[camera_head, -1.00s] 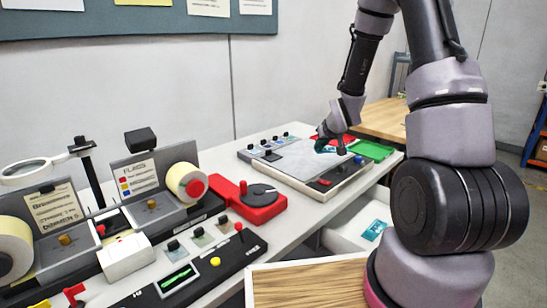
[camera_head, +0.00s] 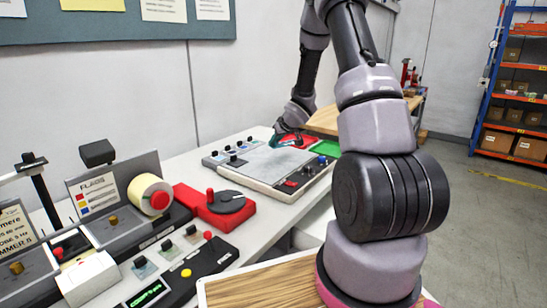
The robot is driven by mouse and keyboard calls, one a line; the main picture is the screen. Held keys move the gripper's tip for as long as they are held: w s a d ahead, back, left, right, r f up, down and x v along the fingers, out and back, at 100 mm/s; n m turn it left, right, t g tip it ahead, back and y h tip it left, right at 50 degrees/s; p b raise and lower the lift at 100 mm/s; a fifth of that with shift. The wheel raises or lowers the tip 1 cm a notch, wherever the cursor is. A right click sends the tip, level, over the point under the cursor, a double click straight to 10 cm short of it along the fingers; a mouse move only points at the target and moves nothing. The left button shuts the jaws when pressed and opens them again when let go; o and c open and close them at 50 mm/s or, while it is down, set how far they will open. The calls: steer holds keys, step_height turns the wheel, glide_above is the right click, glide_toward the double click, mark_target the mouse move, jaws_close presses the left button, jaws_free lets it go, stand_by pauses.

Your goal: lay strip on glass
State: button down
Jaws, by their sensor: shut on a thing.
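The glass is a pale grey panel (camera_head: 268,166) set in a low white-framed unit on the bench, in the middle of the head view. The strip is small and partly covered by the fingers. I cannot tell whether it touches the glass.
Black knobs (camera_head: 236,160) line the panel's left edge. Red, black and blue controls (camera_head: 305,172) and a green tray (camera_head: 326,149) are at its right. A red turntable unit (camera_head: 215,207) and a label roll (camera_head: 150,194) stand nearer. A wooden board (camera_head: 285,288) is in front.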

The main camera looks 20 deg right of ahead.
steer(key=shift+d+f, duration=0.1)
steer(key=shift+f, duration=2.9)
steer(key=shift+f, duration=0.15)
steer(key=c, duration=0.9)
jaws_free()
